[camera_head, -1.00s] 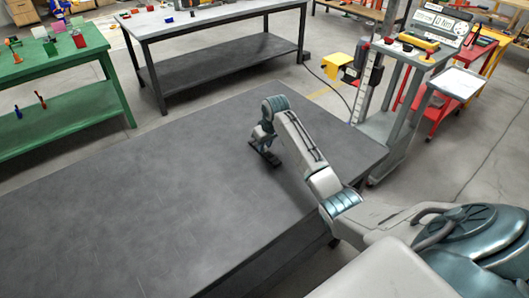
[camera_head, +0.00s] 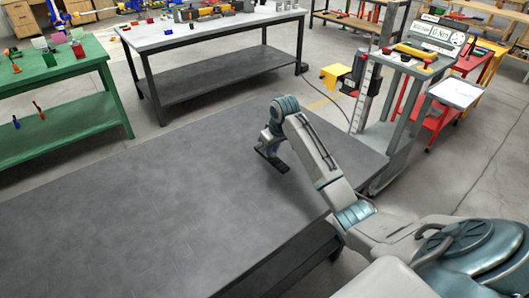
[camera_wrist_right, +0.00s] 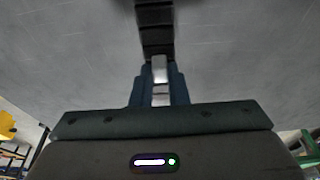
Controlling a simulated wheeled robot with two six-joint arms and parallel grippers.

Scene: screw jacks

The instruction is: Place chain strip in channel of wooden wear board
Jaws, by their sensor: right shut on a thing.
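My right gripper (camera_head: 265,147) is shut on a dark, segmented strip (camera_head: 271,160), which looks like the chain strip. In the head view it hangs over the bare dark grey table. In the right wrist view the gripper fingers (camera_wrist_right: 160,85) hold the strip (camera_wrist_right: 155,28), which extends away from them towards the top edge. I cannot tell whether the strip touches the table. My left gripper is not in view. I cannot make out the wooden wear board or its channel.
The dark grey table (camera_head: 130,215) is clear around the strip. A green table (camera_head: 60,68) stands at the left and a grey workbench (camera_head: 215,27) with tools behind.

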